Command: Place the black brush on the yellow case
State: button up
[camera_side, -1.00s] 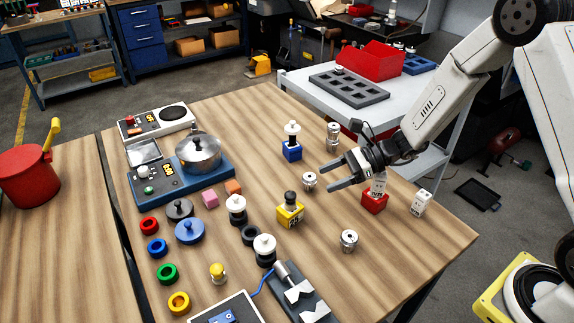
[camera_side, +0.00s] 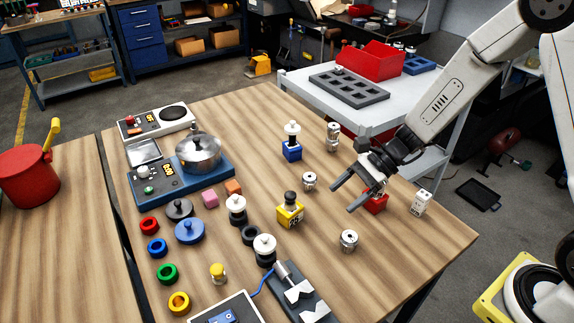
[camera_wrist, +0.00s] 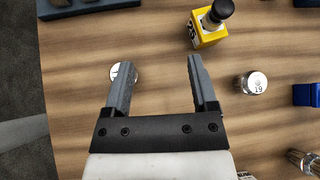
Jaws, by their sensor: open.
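The yellow case (camera_side: 289,215) stands on the wooden table, right of the middle in the side view. The black brush (camera_side: 290,196) stands upright on it. In the wrist view the yellow case (camera_wrist: 207,35) is at the top, with the black brush's round head (camera_wrist: 221,9) above it, near the frame edge. My gripper (camera_side: 343,198) is open and empty, to the right of the yellow case and apart from it. In the wrist view the jaws of my gripper (camera_wrist: 161,62) are spread with bare table between them.
A red case (camera_side: 377,204) is partly hidden behind my gripper. Metal cylinders (camera_side: 348,240) (camera_side: 309,181) stand nearby. A blue case (camera_side: 292,152) with a white brush (camera_side: 292,132) is behind, and a white block (camera_side: 421,202) is at right. Bare table lies at the front right.

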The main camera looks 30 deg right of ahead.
jog(key=s+d+r+n+h, duration=0.3)
jog(key=s+d+n+h, duration=0.5)
jog(key=n, duration=1)
jog(key=shift+s+d+t+h, duration=0.15)
jog(key=shift+s+t+h, duration=0.25)
jog(key=shift+s+h, duration=0.6)
jog(key=shift+w, duration=0.2)
